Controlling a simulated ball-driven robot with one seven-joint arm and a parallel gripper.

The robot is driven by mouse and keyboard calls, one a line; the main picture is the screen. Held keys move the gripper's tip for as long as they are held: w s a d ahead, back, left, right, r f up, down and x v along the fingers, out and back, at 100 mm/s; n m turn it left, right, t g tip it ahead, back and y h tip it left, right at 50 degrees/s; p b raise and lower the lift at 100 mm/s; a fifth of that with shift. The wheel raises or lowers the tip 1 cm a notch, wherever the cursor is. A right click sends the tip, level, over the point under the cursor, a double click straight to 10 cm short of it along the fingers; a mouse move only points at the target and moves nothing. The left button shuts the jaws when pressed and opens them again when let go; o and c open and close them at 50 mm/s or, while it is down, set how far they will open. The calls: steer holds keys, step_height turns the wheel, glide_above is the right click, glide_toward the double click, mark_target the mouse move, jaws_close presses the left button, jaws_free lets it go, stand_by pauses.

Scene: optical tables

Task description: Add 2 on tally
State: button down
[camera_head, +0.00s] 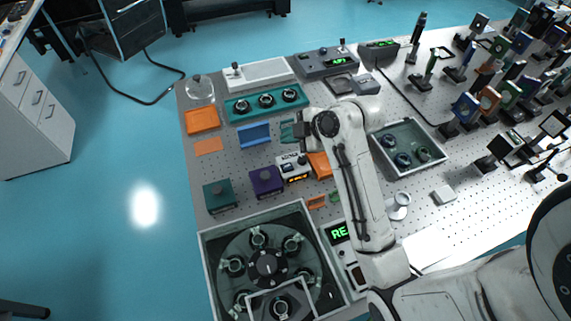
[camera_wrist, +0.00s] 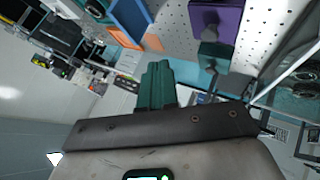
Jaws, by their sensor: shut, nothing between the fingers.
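The tally appears to be the small white box (camera_head: 292,164) with a dark top part and a lit orange display (camera_head: 299,178), though its digits are too small to read. It stands on the perforated table beside a purple block. My gripper (camera_head: 287,132) has teal fingers and is above and behind the tally in the head view, apart from it. In the wrist view the fingers (camera_wrist: 158,70) are together with nothing between them. I cannot clearly make out the tally in the wrist view.
A purple block (camera_head: 265,181) and a dark green block (camera_head: 218,196) stand left of the tally. A blue holder (camera_head: 253,136) and orange trays (camera_head: 202,120) lie farther back left. A large carousel box (camera_head: 207,250) fills the front. Optics crowd the right side.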

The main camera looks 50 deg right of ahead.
steer(key=b, duration=0.6)
glide_above(290, 168)
step_height(290, 168, down, 7)
steer(key=shift+r, duration=0.2)
steer(key=shift+f+b, duration=0.6)
steer(key=shift+f, duration=0.45)
stand_by(0.7)
steer(key=shift+f, duration=0.4)
steer(key=shift+f+b, duration=0.45)
stand_by(0.5)
steer(key=shift+r, duration=0.1)
steer(key=shift+r+p, duration=0.8)
steer(key=shift+p, duration=0.05)
steer(key=shift+r, duration=0.1)
steer(key=shift+r+p, duration=2.25)
steer(key=shift+r, duration=0.15)
